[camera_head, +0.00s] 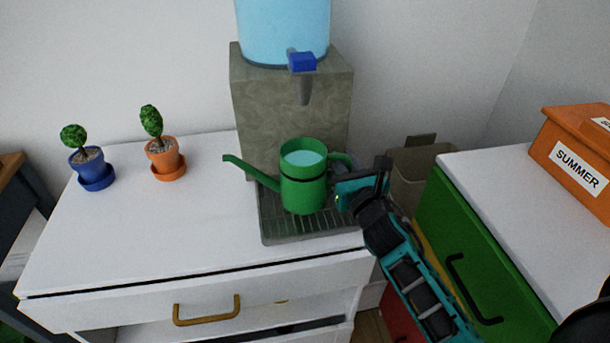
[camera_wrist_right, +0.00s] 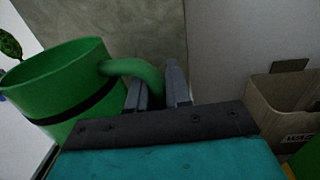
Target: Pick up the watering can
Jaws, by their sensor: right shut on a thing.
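The green watering can (camera_head: 303,190) has a black band and holds light blue water. It is upright at the drip tray (camera_head: 290,228) of the water dispenser, its spout pointing left; I cannot tell whether it touches the tray. My right gripper (camera_head: 352,185) is at the can's right side, shut on its handle. In the right wrist view the can (camera_wrist_right: 60,90) is at the left, and its handle (camera_wrist_right: 135,68) runs between the two grey fingers (camera_wrist_right: 157,88). My left gripper is not in view.
The dispenser (camera_head: 245,90) with a blue tap (camera_head: 302,62) stands behind the can. Potted plants in blue (camera_head: 92,168) and orange (camera_head: 165,158) pots stand left on the white cabinet (camera_head: 130,240). A beige bin (camera_head: 420,165), green drawer (camera_head: 465,250) and orange SUMMER box (camera_head: 575,150) are right.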

